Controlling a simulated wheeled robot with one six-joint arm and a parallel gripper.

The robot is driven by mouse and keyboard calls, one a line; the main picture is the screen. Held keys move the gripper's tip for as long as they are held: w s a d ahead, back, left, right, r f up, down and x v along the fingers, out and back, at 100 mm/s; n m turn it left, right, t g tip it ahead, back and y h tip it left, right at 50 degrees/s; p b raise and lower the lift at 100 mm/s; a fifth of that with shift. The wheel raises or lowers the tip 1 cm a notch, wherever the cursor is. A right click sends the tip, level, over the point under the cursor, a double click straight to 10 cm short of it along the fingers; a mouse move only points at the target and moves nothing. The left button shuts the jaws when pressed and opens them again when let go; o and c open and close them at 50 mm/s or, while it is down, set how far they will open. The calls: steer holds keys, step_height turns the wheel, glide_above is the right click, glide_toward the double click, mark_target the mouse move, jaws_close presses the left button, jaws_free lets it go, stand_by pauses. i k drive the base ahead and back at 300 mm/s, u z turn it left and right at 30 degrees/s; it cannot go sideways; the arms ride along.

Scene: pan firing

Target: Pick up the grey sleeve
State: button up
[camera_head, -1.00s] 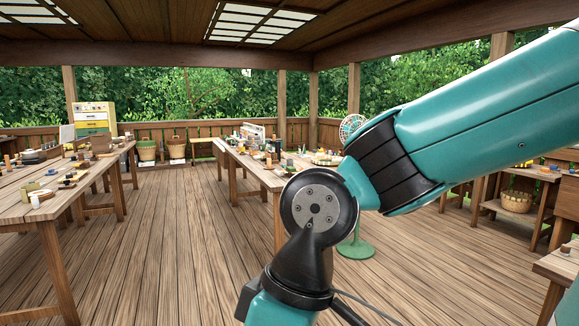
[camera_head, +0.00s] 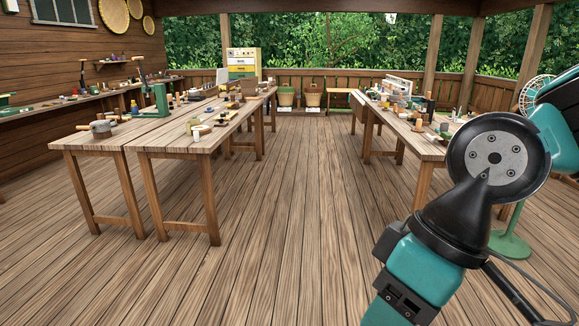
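I cannot make out a grey sleeve for certain among the small things on the tables. A grey pot-like thing with a handle (camera_head: 101,128) stands on the near left table (camera_head: 72,143), too small to identify surely. Small items also lie on the table beside it (camera_head: 172,143) and on the right table (camera_head: 425,150). My arm's teal and black links fill the lower right and hide part of the right side. The fingers of my gripper do not show.
Open plank floor (camera_head: 290,220) runs between the left tables and the right table. A green fan stand (camera_head: 510,243) is at the right, partly behind my arm. A yellow and white drawer cabinet (camera_head: 243,62) and baskets (camera_head: 313,95) stand at the back. A long bench lines the left wall.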

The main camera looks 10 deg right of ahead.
mark_target(444, 128)
steer(key=u, duration=0.05)
steer(key=i, duration=4.25)
steer(key=z, duration=0.55)
steer(key=i, duration=2.05)
steer(key=z, duration=1.55)
steer(key=i, duration=1.5)
steer(key=z, duration=0.85)
steer(key=i, duration=0.4)
steer(key=z, duration=0.2)
